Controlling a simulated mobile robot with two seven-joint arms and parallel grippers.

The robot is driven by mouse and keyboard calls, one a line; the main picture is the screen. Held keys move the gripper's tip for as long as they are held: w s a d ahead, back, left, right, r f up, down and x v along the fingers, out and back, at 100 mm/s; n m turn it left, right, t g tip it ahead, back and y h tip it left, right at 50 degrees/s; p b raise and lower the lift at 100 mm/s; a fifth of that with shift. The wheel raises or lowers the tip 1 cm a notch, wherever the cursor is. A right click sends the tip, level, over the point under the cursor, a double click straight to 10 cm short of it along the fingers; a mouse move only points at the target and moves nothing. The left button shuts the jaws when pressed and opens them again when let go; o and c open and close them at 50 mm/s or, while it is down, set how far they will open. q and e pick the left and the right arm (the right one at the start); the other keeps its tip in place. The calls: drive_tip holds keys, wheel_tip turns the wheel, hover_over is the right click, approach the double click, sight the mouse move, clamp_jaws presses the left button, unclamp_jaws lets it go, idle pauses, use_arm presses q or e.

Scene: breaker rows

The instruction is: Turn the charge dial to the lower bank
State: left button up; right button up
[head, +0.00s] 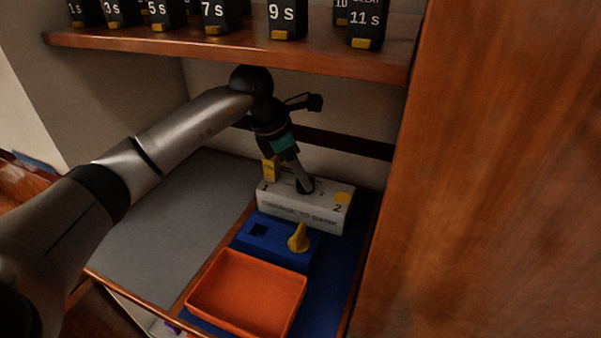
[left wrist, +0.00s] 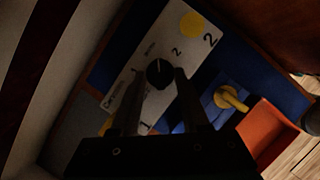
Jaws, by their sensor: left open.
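The charge dial is a round black knob (left wrist: 160,73) on the top of a white box (head: 325,213) marked 1 at one end and 2 at the other. My left gripper (head: 304,185) reaches down to the box from above. In the left wrist view its two open fingers (left wrist: 160,78) stand on either side of the dial; I cannot tell whether they touch it. A pale mark shows on the dial, but its exact pointing is too small to read. In the head view the gripper mostly hides the dial. My right gripper is out of view.
A yellow piece (head: 270,169) stands by the 1 end and a yellow disc (head: 342,198) lies by the 2. In front are a blue block (head: 262,240) with a yellow knob (head: 298,239) and an orange tray (head: 225,264). A shelf (head: 230,50) with numbered black breakers hangs above.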

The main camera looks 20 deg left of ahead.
use_arm(q)
clamp_jaws()
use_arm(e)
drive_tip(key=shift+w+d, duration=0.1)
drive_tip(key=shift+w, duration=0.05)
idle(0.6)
use_arm(q)
drive_tip(key=m, duration=0.2)
drive_tip(key=m+g, duration=0.1)
drive_tip(key=m, duration=0.1)
drive_tip(key=shift+w+a+g+h, duration=0.15)
drive_tip(key=shift+w+g+h, duration=0.05)
drive_tip(key=shift+g+h, duration=0.1)
drive_tip(key=shift+w+m+g+b, duration=0.15)
drive_tip(key=shift+m+g+b, duration=0.35)
drive_tip(key=shift+m, duration=1.4)
drive_tip(key=shift+h, duration=0.3)
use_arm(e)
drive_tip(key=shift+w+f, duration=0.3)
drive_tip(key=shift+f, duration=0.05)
use_arm(q)
drive_tip(key=shift+m, duration=0.3)
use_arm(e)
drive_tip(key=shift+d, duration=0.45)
